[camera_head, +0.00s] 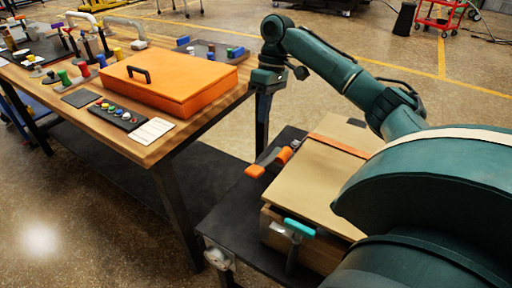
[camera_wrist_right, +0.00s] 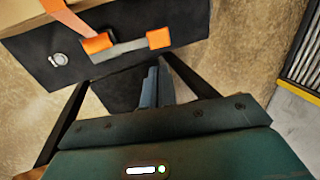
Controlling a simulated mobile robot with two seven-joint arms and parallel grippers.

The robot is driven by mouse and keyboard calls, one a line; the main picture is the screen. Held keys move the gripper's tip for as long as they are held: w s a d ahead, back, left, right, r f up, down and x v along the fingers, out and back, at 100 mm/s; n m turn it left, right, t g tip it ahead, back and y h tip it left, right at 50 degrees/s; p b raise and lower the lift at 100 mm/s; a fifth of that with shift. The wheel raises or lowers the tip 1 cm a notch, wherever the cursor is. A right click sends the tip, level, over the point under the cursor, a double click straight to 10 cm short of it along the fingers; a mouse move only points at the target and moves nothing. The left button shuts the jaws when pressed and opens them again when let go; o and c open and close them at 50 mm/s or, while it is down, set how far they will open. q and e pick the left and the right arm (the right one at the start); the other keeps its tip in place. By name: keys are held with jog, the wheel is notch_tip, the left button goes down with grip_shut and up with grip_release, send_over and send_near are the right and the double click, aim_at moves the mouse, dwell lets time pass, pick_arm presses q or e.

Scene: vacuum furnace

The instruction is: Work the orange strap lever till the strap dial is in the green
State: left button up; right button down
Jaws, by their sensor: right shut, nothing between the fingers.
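The orange strap lever (camera_head: 255,171) sits on the dark cart top beside a tan box (camera_head: 318,182). In the right wrist view, the lever (camera_wrist_right: 97,42) has a grey bar and a second orange piece (camera_wrist_right: 158,39) at its other end. An orange strap (camera_head: 338,145) crosses the box lid. A small round pale dial (camera_wrist_right: 58,59) shows near the lever; its needle and colours are too small to read. My right gripper (camera_head: 262,142) points down beyond the lever, apart from it. Its fingers (camera_wrist_right: 154,86) are together and empty. My left gripper is out of view.
A teal-handled clamp (camera_head: 299,227) stands at the box's near side. A wooden workbench (camera_head: 185,135) with an orange case (camera_head: 170,82) and several small objects is to the left. Open floor lies behind the cart; a red trolley (camera_head: 438,15) is far off.

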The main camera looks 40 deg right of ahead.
aim_at(254, 170)
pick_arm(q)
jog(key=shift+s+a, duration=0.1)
pick_arm(e)
jog(key=shift+s+a, duration=0.1)
